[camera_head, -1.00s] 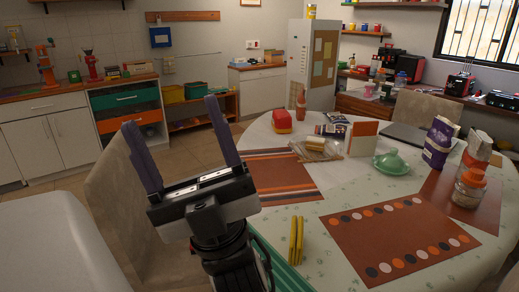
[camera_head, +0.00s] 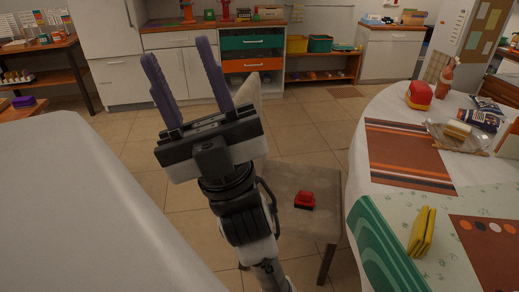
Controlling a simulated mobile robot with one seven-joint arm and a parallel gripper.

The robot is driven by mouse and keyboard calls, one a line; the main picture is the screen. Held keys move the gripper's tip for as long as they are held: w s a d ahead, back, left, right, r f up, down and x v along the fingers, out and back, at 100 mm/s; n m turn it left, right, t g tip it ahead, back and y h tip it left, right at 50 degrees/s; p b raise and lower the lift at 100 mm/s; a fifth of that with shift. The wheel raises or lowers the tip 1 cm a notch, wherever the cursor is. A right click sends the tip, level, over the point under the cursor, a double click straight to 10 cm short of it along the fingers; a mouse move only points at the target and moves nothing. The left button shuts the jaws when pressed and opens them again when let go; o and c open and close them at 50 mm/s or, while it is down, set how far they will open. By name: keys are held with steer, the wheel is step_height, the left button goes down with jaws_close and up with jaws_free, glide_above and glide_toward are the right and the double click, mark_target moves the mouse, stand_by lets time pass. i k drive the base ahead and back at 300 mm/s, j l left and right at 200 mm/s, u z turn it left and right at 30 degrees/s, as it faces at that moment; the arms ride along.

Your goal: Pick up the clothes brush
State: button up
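No object here is plainly a clothes brush. A small red object with a dark lower edge (camera_head: 304,200) lies on the seat of a grey-beige chair (camera_head: 290,176); it may be the brush, but its shape is too small to tell. My gripper (camera_head: 178,50) is open and empty, with its two purple fingers pointing up and apart. It is held in the air to the left of the red object and does not touch it.
The round table (camera_head: 377,107) at the right bears a red-and-yellow item (camera_head: 419,95), yellow pieces (camera_head: 422,232) and a striped mat (camera_head: 407,153). A large pale surface (camera_head: 75,210) fills the lower left. Open tiled floor (camera_head: 312,130) lies behind the chair.

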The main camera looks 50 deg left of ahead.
mark_target(304, 199)
steer(key=k+u, duration=0.1)
steer(key=u, duration=0.8)
steer(key=i+j+z, duration=0.2)
steer(key=i+j, duration=0.35)
steer(key=i, duration=0.05)
